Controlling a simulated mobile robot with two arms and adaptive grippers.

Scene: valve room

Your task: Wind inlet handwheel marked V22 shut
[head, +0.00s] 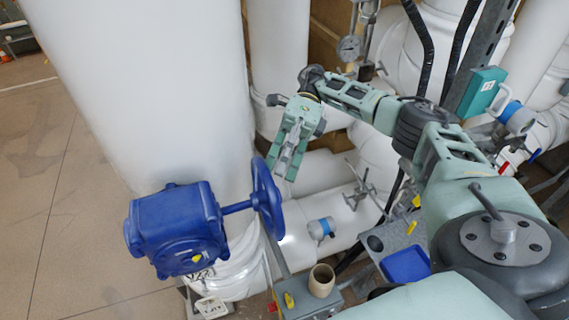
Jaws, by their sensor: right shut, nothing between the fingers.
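The blue handwheel (267,199) is seen nearly edge-on. A short shaft joins it to a blue gearbox (176,230) on its left. A marking that looks like V22 (201,273) shows below the gearbox, partly hidden. My right gripper (286,172) hangs with its fingers pointing down, just right of the wheel's upper rim in the picture. It is shut and empty. I cannot tell whether its fingertips touch the rim. My left gripper is out of view.
A large white pipe (140,90) stands behind the gearbox, with more white pipes behind my right arm. A pressure gauge (349,48) is at the top. A beige cup (322,280) and a blue tray (405,265) are low at the front. Open floor (40,200) lies left.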

